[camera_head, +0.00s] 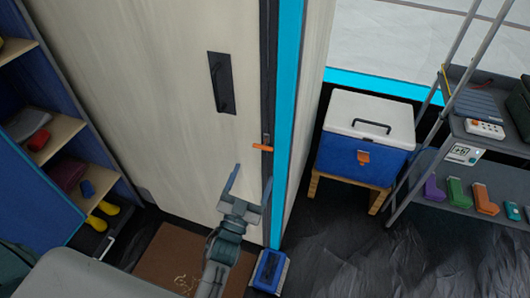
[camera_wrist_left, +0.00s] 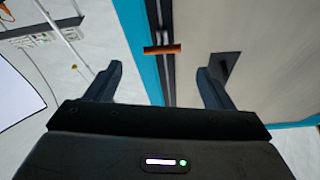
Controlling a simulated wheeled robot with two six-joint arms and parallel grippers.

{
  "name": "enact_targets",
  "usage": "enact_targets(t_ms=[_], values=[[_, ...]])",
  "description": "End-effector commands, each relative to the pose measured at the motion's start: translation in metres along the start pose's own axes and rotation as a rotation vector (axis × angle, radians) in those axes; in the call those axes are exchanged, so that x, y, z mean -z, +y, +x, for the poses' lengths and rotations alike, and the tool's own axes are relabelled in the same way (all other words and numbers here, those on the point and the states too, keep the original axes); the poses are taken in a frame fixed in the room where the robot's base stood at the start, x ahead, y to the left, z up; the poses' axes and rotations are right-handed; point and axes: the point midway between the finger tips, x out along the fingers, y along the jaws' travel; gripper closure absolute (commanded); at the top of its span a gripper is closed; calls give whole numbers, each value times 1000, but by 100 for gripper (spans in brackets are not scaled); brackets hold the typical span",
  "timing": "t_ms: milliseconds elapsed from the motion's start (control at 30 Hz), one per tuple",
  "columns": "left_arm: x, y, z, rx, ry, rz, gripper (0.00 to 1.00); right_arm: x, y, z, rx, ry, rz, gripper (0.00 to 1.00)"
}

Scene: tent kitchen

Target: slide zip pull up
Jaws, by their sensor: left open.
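The orange zip pull (camera_head: 262,147) sticks out to the left from a dark zip track (camera_head: 267,80), which runs beside a bright blue strip on the pale tent wall. My left gripper (camera_head: 251,187) is open and empty, just below the zip pull in the head view, with its fingers pointing up. In the left wrist view the zip pull (camera_wrist_left: 162,49) lies beyond the fingertips, between them and a little above. The left gripper (camera_wrist_left: 160,82) is apart from it, with nothing between its fingers. My right gripper is not in view.
A blue and white cooler (camera_head: 366,140) stands on a wooden stand to the right. A metal shelf (camera_head: 470,190) with colored items is at far right. A blue shelf unit (camera_head: 50,140) is at left. A brown mat (camera_head: 185,258) lies on the dark floor.

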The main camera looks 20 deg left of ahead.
Motion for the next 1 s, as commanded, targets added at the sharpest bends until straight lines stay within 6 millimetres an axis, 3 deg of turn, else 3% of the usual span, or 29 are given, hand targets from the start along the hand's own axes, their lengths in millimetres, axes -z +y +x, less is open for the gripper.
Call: enact_targets(t_ms=[200, 400, 833, 1000], values=[[2, 0, 45, 1, 2, -1, 25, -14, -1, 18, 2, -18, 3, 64], [0, 0, 72, 0, -1, 0, 25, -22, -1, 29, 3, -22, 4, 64], [-1, 0, 81, 0, -2, 0, 25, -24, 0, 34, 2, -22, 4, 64], [-1, 0, 81, 0, -2, 0, 58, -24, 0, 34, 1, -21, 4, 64]])
